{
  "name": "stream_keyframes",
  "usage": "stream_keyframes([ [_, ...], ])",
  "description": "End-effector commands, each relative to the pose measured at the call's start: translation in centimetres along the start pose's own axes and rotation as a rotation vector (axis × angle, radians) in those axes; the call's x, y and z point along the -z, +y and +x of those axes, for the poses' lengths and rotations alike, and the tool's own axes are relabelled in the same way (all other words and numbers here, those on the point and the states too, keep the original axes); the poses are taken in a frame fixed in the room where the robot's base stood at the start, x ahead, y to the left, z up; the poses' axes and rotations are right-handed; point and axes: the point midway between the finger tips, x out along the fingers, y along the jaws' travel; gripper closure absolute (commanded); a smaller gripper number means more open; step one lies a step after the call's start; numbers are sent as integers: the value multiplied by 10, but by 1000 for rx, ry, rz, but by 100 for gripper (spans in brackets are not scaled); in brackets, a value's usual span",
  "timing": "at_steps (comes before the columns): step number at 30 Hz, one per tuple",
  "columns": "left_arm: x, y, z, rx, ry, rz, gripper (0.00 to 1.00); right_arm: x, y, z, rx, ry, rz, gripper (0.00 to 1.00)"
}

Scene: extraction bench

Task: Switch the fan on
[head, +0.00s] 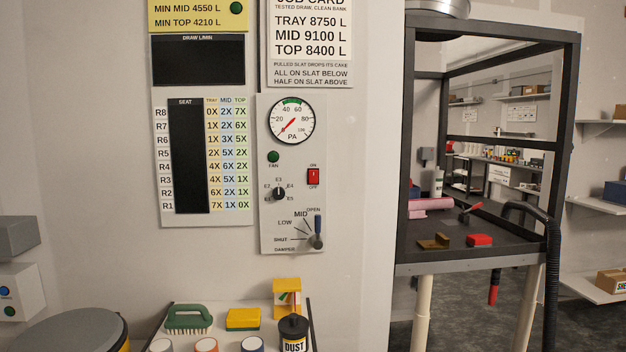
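The fan's control panel (292,232) is on the wall near the middle of the head view. It carries a red rocker switch (313,177) marked ON above and OFF below. Left of the switch is a dark green round lamp (273,157) labelled FAN. A round PA gauge (291,121) sits at the panel's top. Below are a black selector knob (279,193) with several marks and a damper lever (318,232) with its handle upright, pointing toward OPEN. Which way the rocker is tipped is too small to tell. Neither gripper is in view.
Below the panel, a tray holds a green brush (188,318), a yellow sponge (243,318), a black DUST jar (293,333) and several round lids. A grey drum (65,333) stands at lower left. A dark-framed booth (478,232) with a hose stands right. The wall before the panel is clear.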

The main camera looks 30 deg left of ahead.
Motion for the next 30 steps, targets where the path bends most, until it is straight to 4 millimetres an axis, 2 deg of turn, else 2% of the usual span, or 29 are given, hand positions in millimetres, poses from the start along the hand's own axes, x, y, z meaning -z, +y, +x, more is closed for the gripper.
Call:
stream_keyframes([
  [5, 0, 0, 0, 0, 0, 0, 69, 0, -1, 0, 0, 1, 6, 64],
  [12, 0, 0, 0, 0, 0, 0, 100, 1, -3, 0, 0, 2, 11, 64],
  [30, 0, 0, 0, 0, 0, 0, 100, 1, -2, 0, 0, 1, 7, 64],
])
